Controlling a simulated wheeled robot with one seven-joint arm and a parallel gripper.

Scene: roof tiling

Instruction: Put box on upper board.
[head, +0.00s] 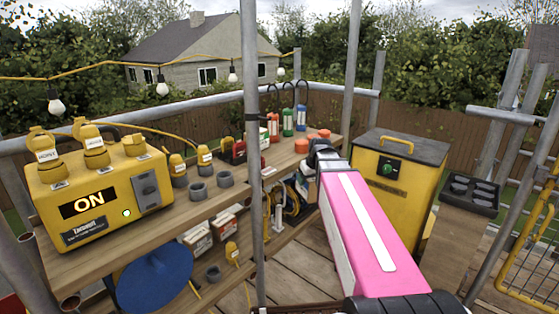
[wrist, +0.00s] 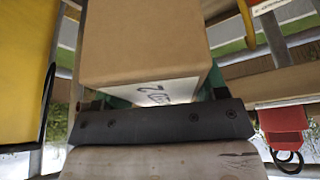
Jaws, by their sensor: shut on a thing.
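A brown cardboard box (wrist: 150,40) with a white label fills the upper middle of the wrist view. My gripper (wrist: 150,95) is shut on it, and its dark crossbar lies across the near side of the box. In the head view my gripper (head: 322,150) is at the end of my pink and white arm, by the far right end of the upper board (head: 200,211). In that view the box is mostly hidden by my arm and wrist. I cannot tell whether the box touches the board.
A yellow power unit (head: 98,198) reading "ON", grey cups (head: 225,179) and orange pieces (head: 301,145) stand on the upper board. Small boxes (head: 196,238) sit on a lower board. A metal pole (head: 251,130) rises before the boards. A yellow cabinet (head: 390,190) stands to the right.

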